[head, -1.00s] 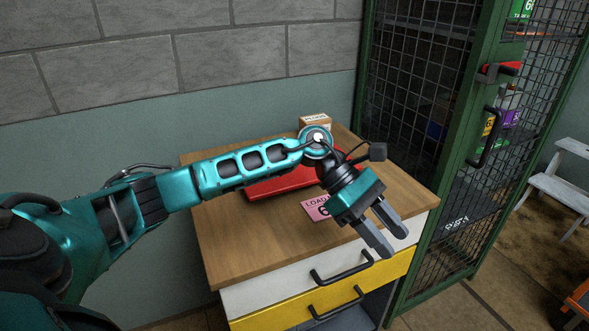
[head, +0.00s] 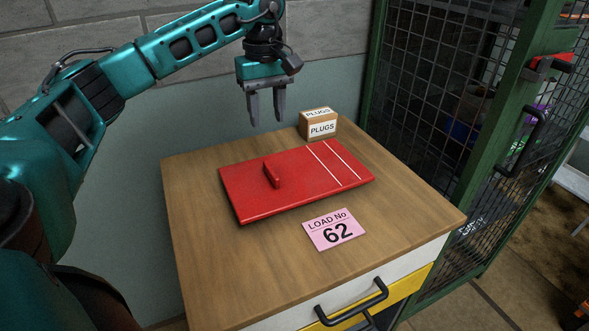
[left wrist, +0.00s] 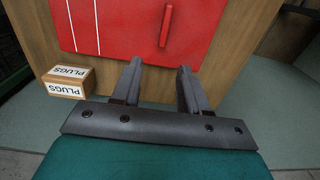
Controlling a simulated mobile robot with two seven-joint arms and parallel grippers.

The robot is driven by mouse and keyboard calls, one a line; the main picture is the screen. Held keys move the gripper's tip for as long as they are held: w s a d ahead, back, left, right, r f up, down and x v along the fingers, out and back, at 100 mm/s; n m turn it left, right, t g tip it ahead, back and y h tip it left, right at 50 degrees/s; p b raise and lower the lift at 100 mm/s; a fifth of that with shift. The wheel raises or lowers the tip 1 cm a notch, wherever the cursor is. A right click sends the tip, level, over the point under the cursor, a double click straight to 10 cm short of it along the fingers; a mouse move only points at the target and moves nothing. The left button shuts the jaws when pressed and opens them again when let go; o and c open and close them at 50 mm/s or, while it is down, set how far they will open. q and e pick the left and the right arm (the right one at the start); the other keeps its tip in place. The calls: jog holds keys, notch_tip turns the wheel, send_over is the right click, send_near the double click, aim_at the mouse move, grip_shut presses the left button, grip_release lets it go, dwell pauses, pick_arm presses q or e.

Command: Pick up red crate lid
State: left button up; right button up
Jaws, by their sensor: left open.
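The red crate lid (head: 240,190) lies flat on the wooden top of a drawer cabinet. It has a raised red handle bar (head: 271,172) left of its middle and two white lines near its right end. My left gripper (head: 266,122) is open and empty, pointing down above and behind the lid, near the wall. In the left wrist view the open fingers (left wrist: 158,82) show in front of the lid (left wrist: 120,25), with its handle (left wrist: 166,26) beyond the fingertips. My right gripper is not in view.
A small box marked PLUGS (head: 318,125) stands at the lid's back right. A pink LOAD No 62 card (head: 333,229) lies in front of it. The cabinet top (head: 225,262) is clear at the front left. A green mesh cage (head: 440,110) stands at the right, a wall behind.

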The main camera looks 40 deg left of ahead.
pick_arm(q)
send_over(269, 166)
jog(key=f, duration=0.7)
jog(key=shift+w+a+f+b, duration=0.15)
jog(key=shift+w+f+b, duration=0.05)
jog(key=shift+w+b, duration=0.1)
jog(key=shift+s+f, duration=0.15)
jog(key=shift+f, duration=1.2)
jog(key=shift+s+f, duration=0.15)
jog(key=shift+f, duration=1.15)
grip_shut()
jog(key=shift+r, duration=0.1)
